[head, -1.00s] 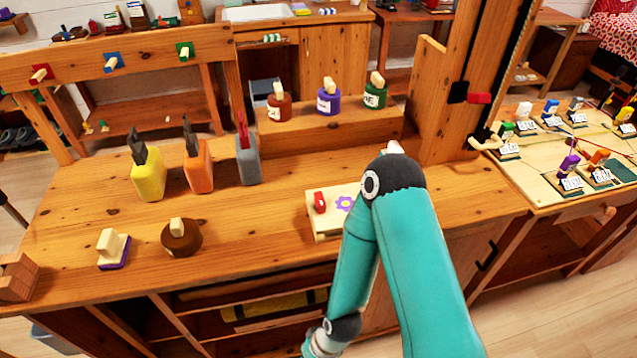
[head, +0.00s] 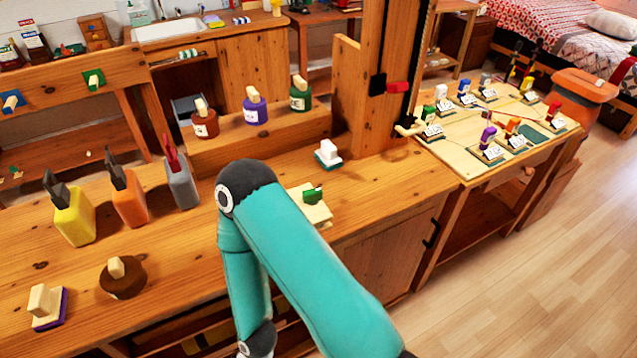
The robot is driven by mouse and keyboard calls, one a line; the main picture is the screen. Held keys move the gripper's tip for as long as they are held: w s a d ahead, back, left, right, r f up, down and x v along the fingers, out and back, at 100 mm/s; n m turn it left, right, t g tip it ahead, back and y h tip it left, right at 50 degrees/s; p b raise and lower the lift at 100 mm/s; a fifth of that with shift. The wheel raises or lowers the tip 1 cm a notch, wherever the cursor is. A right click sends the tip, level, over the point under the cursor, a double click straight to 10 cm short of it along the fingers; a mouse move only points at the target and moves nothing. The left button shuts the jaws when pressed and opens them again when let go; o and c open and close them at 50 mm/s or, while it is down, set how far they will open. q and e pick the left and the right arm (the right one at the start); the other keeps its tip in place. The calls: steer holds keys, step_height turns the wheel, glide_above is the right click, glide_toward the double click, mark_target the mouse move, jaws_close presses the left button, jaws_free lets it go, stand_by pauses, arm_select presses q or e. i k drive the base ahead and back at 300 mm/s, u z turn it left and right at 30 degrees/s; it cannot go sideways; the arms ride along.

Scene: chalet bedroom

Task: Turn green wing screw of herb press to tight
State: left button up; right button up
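The herb press (head: 318,213) is a small pale wooden block on the bench, right of the middle of the head view. My other arm and gripper do not show.
A white-handled green stamp (head: 328,153) stands behind the press. Yellow (head: 73,215), orange (head: 128,195) and grey (head: 181,183) bottles stand at left, with a brown round stamp (head: 122,278) in front. A wooden post (head: 377,85) rises behind. A side table (head: 450,160) holds several small labelled figures.

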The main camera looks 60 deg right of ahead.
mark_target(312, 197)
steer(key=z, duration=0.3)
steer(key=k, duration=0.65)
steer(key=z, duration=0.8)
steer(key=i, duration=0.5)
steer(key=z, duration=0.05)
